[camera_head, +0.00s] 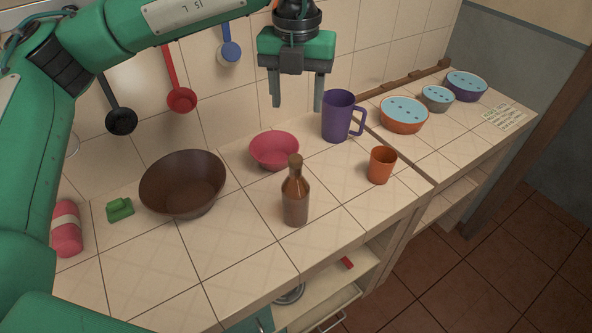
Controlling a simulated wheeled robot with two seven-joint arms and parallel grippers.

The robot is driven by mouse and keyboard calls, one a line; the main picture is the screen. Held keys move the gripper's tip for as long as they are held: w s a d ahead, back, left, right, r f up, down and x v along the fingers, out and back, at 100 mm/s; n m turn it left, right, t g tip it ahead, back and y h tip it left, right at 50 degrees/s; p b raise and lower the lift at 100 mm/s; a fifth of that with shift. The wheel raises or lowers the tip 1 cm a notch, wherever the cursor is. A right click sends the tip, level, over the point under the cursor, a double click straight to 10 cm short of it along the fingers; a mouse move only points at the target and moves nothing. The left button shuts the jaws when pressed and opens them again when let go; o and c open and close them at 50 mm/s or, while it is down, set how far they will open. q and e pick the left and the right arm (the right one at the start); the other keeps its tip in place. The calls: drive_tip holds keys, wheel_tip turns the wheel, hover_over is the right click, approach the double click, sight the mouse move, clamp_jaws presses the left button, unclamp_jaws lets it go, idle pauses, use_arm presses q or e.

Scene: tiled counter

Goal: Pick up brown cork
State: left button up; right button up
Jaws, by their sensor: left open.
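A brown bottle (295,204) stands upright on the tiled counter near its front edge. A brown cork (295,160) sits in the top of its neck. My left gripper (297,105) hangs in the air near the back wall, pointing down, with its two fingers apart and nothing between them. In the picture it is above the cork and apart from it. My right gripper does not show.
A pink bowl (274,150), purple mug (337,117) and orange cup (381,166) stand around the bottle. A large brown bowl (183,184) is to the left. Ladles, including a red one (181,99), hang on the wall. The counter's front middle is clear.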

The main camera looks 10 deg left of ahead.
use_arm(q)
drive_tip(key=p, duration=0.2)
hover_over(295, 158)
drive_tip(key=f, duration=0.9)
drive_tip(key=shift+s+d, duration=0.2)
drive_tip(key=shift+s, duration=0.15)
drive_tip(key=shift+f+p, duration=0.4)
drive_tip(key=shift+p, duration=0.1)
drive_tip(key=f, duration=0.1)
drive_tip(key=f+p, duration=0.2)
drive_tip(key=f, duration=0.1)
drive_tip(key=shift+w+a+f, duration=0.1)
drive_tip(key=shift+w+a, duration=0.1)
drive_tip(key=shift+w, duration=0.2)
drive_tip(key=shift+f, duration=0.2)
drive_tip(key=c, duration=1)
